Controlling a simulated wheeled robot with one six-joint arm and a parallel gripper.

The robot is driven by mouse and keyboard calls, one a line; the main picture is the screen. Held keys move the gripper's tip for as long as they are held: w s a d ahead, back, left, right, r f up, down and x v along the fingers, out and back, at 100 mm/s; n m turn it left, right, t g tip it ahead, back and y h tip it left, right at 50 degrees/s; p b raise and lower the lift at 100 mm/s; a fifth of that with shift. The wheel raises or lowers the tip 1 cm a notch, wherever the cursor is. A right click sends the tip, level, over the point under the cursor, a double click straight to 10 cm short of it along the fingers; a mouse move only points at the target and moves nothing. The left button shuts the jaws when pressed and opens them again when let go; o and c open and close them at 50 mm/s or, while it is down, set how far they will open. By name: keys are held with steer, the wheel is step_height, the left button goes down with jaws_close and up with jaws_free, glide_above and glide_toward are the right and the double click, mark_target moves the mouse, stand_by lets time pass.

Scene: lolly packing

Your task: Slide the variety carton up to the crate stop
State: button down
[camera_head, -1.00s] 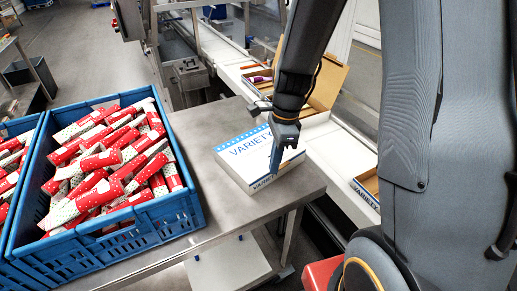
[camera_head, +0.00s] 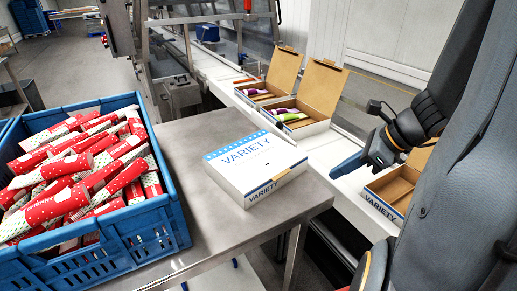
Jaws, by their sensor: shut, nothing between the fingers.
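The closed white-and-blue variety carton (camera_head: 257,167) lies flat on the steel table (camera_head: 225,235), near its right edge. Its lid reads VARIETY. The blue crate (camera_head: 150,235), filled with red and white packs, stands to its left. A strip of bare steel lies between carton and crate. No separate stop part can be made out. My gripper (camera_head: 366,168) is shut and empty, to the right of the carton and apart from it, over the conveyor side.
Open variety cartons stand on the conveyor behind the table, two holding coloured items (camera_head: 291,116). Another open carton (camera_head: 393,190) is below and right of my gripper. Part of a second blue crate shows at the far left. Table space behind the closed carton is clear.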

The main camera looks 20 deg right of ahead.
steer(key=p, duration=0.4)
glide_toward(254, 154)
steer(key=w+a+f, duration=0.3)
steer(key=shift+w+f, duration=0.35)
steer(key=shift+f, duration=0.85)
steer(key=shift+s+f, duration=0.1)
steer(key=shift+s, duration=0.15)
